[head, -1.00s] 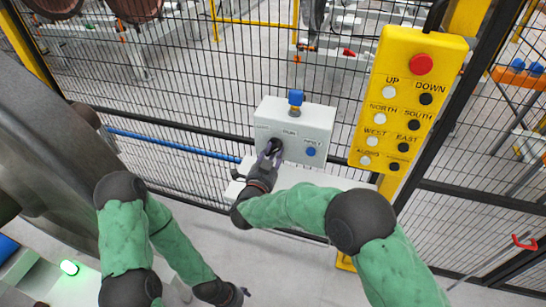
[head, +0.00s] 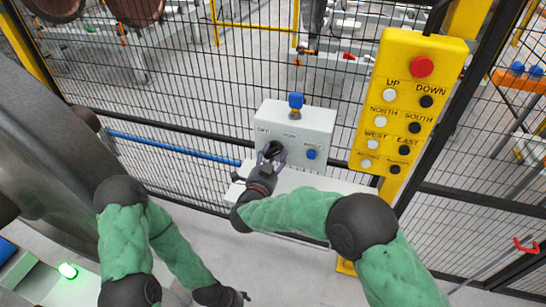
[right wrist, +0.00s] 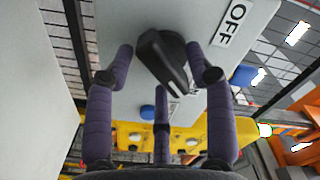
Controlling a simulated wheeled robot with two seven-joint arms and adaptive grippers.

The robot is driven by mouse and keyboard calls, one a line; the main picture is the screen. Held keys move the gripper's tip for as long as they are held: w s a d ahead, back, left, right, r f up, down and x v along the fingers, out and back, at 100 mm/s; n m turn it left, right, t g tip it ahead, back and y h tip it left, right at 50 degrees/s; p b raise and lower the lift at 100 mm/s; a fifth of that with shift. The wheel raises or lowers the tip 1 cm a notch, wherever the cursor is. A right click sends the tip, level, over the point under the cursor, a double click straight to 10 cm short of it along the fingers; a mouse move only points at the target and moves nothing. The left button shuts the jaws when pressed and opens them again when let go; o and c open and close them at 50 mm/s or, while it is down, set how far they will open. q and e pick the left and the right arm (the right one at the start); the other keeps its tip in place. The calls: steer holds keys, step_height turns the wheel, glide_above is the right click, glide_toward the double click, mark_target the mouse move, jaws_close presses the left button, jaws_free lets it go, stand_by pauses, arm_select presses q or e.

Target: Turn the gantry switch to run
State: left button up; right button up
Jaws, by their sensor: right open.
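A pale grey switch box (head: 297,121) stands in front of the mesh fence. On its face are OFF and RUN labels and a black rotary knob (head: 275,148). In the right wrist view the knob (right wrist: 166,58) has a white mark at its lower-right end, by the partly hidden RUN label; the OFF label (right wrist: 232,24) is upper right. My right gripper (head: 268,158) is at the knob. Its purple fingers are open, spread either side of the knob with visible gaps. My left gripper (head: 240,296) hangs low near the bottom edge; its finger opening is unclear.
The box has a blue button (head: 311,154) right of the knob and a blue fitting (head: 296,101) on top. A yellow pendant (head: 409,102) with a red button stands close on the right. The mesh fence is behind. Grey floor is clear below.

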steer(key=shift+s, duration=0.1)
steer(key=v, duration=1.2)
